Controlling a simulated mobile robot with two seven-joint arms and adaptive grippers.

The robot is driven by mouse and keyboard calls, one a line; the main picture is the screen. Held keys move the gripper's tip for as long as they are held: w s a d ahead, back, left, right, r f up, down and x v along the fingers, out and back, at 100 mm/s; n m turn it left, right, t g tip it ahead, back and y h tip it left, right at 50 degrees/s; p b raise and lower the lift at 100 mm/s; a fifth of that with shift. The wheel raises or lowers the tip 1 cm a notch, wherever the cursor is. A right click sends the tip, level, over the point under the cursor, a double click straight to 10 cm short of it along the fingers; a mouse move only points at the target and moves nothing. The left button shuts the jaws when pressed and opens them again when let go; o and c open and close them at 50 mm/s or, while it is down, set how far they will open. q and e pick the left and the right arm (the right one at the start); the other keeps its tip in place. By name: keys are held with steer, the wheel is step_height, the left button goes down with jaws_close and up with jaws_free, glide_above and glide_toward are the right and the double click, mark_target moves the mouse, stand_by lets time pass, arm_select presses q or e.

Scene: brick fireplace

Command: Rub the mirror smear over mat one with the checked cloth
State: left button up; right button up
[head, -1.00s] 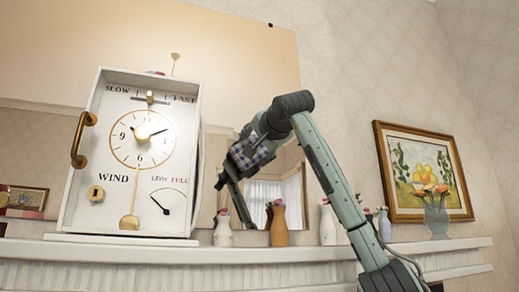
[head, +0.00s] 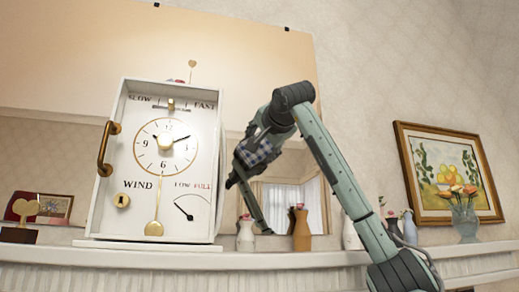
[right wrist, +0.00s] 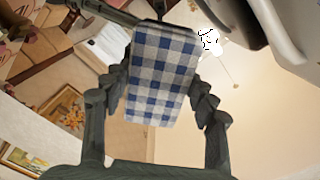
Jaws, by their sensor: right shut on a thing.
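The blue, grey and white checked cloth (head: 258,152) is in my right gripper (head: 243,168), high over the mantel in the head view. In the right wrist view the cloth (right wrist: 162,72) hangs between the two fingers, which are shut on it. The large mirror (head: 250,75) stands behind the clock and reflects my arm. I cannot tell whether the cloth touches the glass. I cannot make out any mat. My left gripper is out of view.
A big white clock (head: 158,165) with a brass handle stands on the mantel (head: 300,260), left of my right gripper. Several bottle vases, including an orange one (head: 301,232), stand below the arm. A flower vase (head: 465,220) and framed painting (head: 448,172) are at right.

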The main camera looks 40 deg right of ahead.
mark_target(298, 154)
steer(key=shift+s+d, duration=0.95)
steer(key=shift+d, duration=0.8)
steer(key=shift+s+d, duration=0.95)
steer(key=shift+d, duration=0.85)
steer(key=shift+s+d, duration=0.95)
steer(key=shift+d, duration=0.8)
steer(key=shift+w+a, duration=1)
steer(key=shift+a, duration=0.8)
steer(key=shift+w+a, duration=0.95)
steer(key=shift+a, duration=0.8)
steer(key=shift+w+a, duration=1)
steer(key=shift+a, duration=0.8)
steer(key=v, duration=0.6)
steer(key=shift+s, duration=0.15)
steer(key=shift+v, duration=1.4)
steer(key=shift+d+r, duration=0.1)
